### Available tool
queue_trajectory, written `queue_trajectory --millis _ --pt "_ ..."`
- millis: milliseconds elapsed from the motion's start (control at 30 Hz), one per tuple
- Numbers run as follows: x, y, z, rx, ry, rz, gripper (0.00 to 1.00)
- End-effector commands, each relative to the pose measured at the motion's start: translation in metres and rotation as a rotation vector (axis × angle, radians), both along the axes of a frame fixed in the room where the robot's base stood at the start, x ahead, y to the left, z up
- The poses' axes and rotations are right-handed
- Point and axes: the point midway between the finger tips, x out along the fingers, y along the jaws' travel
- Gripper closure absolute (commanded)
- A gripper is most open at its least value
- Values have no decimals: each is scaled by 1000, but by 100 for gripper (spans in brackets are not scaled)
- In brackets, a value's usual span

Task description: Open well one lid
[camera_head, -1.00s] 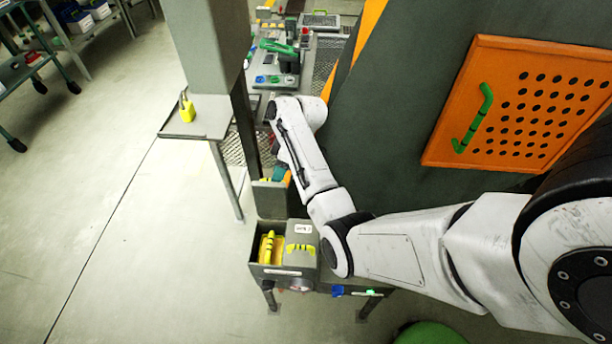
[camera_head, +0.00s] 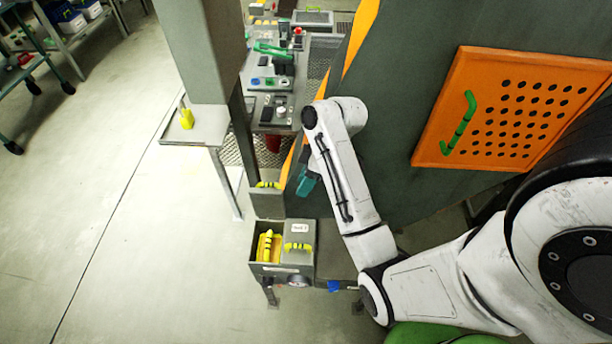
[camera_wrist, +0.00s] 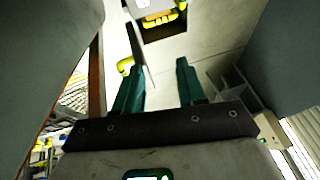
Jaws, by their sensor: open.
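The grey well box (camera_head: 283,272) stands low in the head view. Its left well is open, with a yellow object (camera_head: 265,245) inside and a raised lid (camera_head: 267,204) with a yellow handle behind it. The right well is covered by a grey lid (camera_head: 300,231) with a yellow-and-black handle (camera_head: 299,247). My gripper (camera_head: 307,181) is above and behind the box, partly hidden by my arm. In the wrist view my gripper (camera_wrist: 160,66) is open and empty, its teal fingers apart.
A big dark machine wall with an orange perforated hatch (camera_head: 508,110) and green handle fills the right. A grey post (camera_head: 205,50) and small shelf (camera_head: 200,128) with a yellow item stand left of my arm. A bench with tools (camera_head: 275,85) lies behind.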

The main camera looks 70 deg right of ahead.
Motion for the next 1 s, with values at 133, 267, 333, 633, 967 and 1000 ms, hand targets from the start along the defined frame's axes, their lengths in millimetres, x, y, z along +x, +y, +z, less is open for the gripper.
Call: queue_trajectory --millis 133,267,333,633,967,1000 --pt "-2 1 1 -1 -1 0 60" --pt "-2 1 0 -1 -1 -1 60" --pt "-1 1 0 -2 0 1 65" --pt "-2 23 -65 -220 209 157 93" --pt "6 61 -120 -855 532 648 100" --pt "11 68 -121 -946 556 719 100"
